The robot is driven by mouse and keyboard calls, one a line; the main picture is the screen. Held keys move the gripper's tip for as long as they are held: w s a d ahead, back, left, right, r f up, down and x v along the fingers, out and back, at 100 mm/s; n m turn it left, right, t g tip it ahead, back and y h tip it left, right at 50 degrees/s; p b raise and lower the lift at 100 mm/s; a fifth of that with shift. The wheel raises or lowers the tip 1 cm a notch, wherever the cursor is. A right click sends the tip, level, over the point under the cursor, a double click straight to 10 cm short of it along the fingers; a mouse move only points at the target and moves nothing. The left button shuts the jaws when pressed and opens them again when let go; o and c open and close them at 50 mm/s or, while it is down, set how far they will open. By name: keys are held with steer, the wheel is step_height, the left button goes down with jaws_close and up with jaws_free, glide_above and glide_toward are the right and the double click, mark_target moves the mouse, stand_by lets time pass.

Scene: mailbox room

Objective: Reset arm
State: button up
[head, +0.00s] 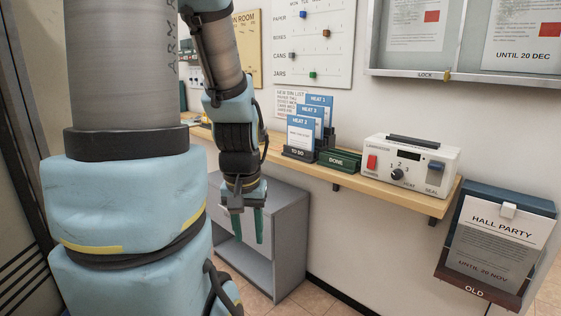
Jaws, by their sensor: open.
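My gripper (246,226) hangs pointing down at the end of my arm, left of the middle in the head view. Its two fingers are apart, with green on their inner sides, and nothing shows between them. It is in front of the grey cabinet (289,232) and appears lower than the wooden shelf. My large blue and grey arm links fill the left side of the view and hide what is behind them.
The wooden shelf (415,197) holds a black TO DO holder (299,154) with blue cards, a green DONE tray (340,160) and a white laminator (411,163). An OLD box (473,291) with a HALL PARTY notice hangs at right. A noticeboard (466,40) is above.

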step_height(320, 180, up, 4)
steer(key=p, duration=0.2)
steer(key=shift+r+p, duration=0.2)
steer(key=shift+p, duration=0.15)
stand_by(0.5)
